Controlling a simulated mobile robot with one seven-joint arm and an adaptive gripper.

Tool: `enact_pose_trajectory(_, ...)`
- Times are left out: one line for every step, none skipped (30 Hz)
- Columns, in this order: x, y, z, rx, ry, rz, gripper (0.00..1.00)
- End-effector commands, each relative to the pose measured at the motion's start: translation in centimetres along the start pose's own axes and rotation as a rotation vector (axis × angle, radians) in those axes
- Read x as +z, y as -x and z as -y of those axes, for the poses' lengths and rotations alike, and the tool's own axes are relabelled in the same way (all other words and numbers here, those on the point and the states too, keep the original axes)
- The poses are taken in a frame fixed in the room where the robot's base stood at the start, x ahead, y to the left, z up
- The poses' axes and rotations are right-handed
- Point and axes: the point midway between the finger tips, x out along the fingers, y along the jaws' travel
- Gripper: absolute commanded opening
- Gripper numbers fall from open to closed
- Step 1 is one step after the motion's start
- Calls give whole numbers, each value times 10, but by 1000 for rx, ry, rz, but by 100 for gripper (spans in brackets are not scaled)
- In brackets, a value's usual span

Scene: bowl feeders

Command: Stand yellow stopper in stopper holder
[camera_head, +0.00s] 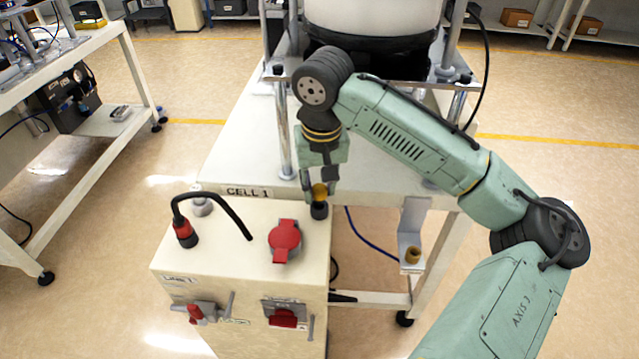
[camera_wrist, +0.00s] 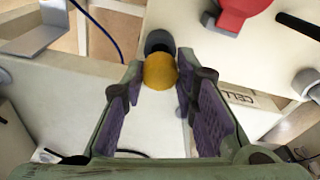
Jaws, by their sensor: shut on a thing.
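The yellow stopper (camera_head: 319,189) shows as a rounded yellow top between the fingertips of my gripper (camera_head: 320,178). In the wrist view my gripper (camera_wrist: 160,66) is shut on this yellow stopper (camera_wrist: 159,72). A dark cylindrical piece (camera_head: 319,210) sits directly below the yellow top, by the right edge of the cabinet top; I cannot tell whether it is the stopper's lower part or a separate fitting. A grey bracket (camera_head: 410,222) with a small tan ring-like piece (camera_head: 412,255), perhaps the stopper holder, hangs at the table's front, right of my gripper. The bracket also shows in the wrist view (camera_wrist: 38,28).
The cream cabinet (camera_head: 240,265) carries a red round fitting (camera_head: 285,240), a red-and-black plug with a black hose (camera_head: 186,233) and a pale knob (camera_head: 201,205). The table (camera_head: 240,150) behind bears a large white bowl feeder (camera_head: 375,15) and metal posts.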

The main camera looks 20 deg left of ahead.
Motion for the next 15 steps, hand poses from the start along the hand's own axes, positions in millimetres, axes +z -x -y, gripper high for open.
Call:
enact_pose_trajectory(0, -1, 0, 0, 0, 0, 8)
enact_pose_trajectory(0, -1, 0, 0, 0, 0, 8)
enact_pose_trajectory(0, -2, 0, 0, 0, 0, 8)
enact_pose_trajectory(0, -2, 0, 0, 0, 0, 8)
enact_pose_trajectory(0, -3, 0, 0, 0, 0, 8)
enact_pose_trajectory(0, -3, 0, 0, 0, 0, 8)
enact_pose_trajectory(0, -4, 0, 0, 0, 0, 8)
enact_pose_trajectory(1, -4, 0, 0, 0, 0, 8)
enact_pose_trajectory(1, -5, 0, 0, 0, 0, 8)
enact_pose_trajectory(1, -5, 0, 0, 0, 0, 8)
enact_pose_trajectory(1, -6, 0, 0, 0, 1, 8)
enact_pose_trajectory(1, -6, 0, 0, 0, 1, 8)
enact_pose_trajectory(1, -7, 0, 0, 0, 1, 8)
enact_pose_trajectory(1, -7, 0, 0, 0, 1, 8)
enact_pose_trajectory(1, -8, 0, 0, 0, 1, 8)
